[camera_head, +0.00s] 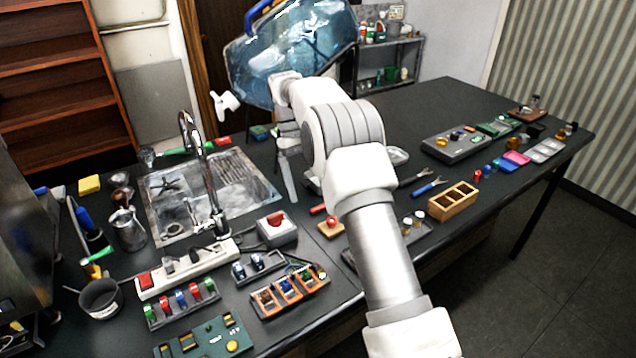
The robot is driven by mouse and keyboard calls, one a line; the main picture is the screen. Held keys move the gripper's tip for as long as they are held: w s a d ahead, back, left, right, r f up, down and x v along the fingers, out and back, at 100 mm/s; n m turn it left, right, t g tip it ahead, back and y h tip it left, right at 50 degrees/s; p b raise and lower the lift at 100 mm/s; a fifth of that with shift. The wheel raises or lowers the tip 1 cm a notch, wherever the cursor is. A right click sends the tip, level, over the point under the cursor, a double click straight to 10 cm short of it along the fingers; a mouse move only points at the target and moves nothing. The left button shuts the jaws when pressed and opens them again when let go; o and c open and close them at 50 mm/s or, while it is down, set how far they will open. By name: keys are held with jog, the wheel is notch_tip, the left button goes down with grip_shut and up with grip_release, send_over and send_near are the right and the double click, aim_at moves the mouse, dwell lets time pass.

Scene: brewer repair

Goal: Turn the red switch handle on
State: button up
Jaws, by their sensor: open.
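A light grey box (278,232) with a red switch handle (275,218) on top stands on the dark worktop, left of my arm. The handle's exact angle is too small to tell. My gripper (291,194) points down behind and slightly right of this box, partly hidden by my arm's wrist. It is open, with nothing visible between its fingers, and appears apart from the box. A white power strip (190,268) farther left also carries a red rocker switch (146,280).
A sink with a tall faucet (196,165) is at left. Racks of coloured parts (288,291) and a green board (205,340) lie in front. A big blue water bottle (265,62) stands behind my arm. A wooden box (453,201) is at right.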

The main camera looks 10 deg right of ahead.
jog(key=shift+s+d+r, duration=0.25)
jog(key=shift+d+r, duration=0.15)
jog(key=shift+d, duration=0.25)
jog(key=shift+s+d+r, duration=0.2)
jog(key=shift+d+r, duration=0.2)
jog(key=shift+d, duration=0.2)
jog(key=s+d+r+m+t+y, duration=0.15)
jog(key=s+r+t, duration=0.35)
jog(key=s+r, duration=1)
jog(key=s+f+m+t, duration=0.3)
jog(key=s+t, duration=0.1)
jog(key=s, duration=1.4)
jog(key=shift+t, duration=0.3)
